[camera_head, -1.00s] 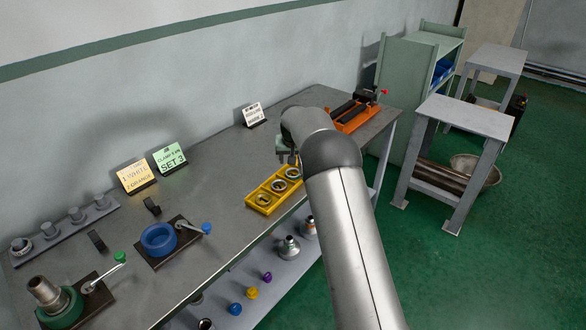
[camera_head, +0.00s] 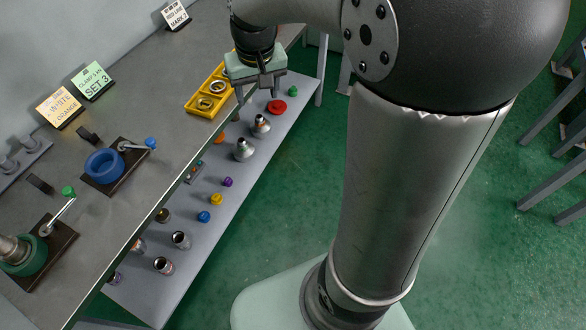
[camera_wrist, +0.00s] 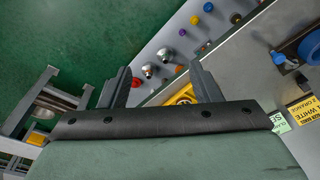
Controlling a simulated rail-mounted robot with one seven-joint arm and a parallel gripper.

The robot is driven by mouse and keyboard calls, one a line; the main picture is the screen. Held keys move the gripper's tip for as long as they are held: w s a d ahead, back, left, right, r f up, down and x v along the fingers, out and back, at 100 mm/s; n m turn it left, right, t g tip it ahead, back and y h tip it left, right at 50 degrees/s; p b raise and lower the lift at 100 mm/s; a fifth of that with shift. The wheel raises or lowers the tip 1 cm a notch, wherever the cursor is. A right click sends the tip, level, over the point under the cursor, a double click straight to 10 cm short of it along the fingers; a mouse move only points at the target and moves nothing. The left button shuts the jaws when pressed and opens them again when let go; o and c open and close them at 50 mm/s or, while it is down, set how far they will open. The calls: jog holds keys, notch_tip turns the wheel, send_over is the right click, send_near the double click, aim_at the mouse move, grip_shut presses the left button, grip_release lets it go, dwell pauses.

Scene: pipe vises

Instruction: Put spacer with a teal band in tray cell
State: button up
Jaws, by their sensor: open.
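The yellow tray (camera_head: 191,104) lies on the workbench near its front edge, with metal rings (camera_head: 205,103) in its cells. Part of the tray also shows in the wrist view (camera_wrist: 181,94), between my fingers. My gripper (camera_head: 257,91) is open and empty, to the right of the tray in the head view, around the bench's front edge. Its two fingers stand wide apart in the wrist view (camera_wrist: 160,74). I cannot make out a teal band on any ring or fitting. My gripper and arm hide part of the tray's far end.
The lower shelf (camera_head: 178,205) holds several metal fittings and coloured caps. On the bench (camera_head: 150,85) stand a blue vise (camera_head: 104,165), a green vise (camera_head: 24,254) holding a pipe, and sign cards (camera_head: 92,80). Green floor lies in front.

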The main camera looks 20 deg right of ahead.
jog(key=s+f, duration=0.2)
jog(key=s, duration=0.7)
jog(key=s+f+g, duration=0.1)
jog(key=s+f, duration=0.1)
jog(key=s, duration=0.8)
jog(key=shift+s+n, duration=0.3)
jog(key=shift+n, duration=0.1)
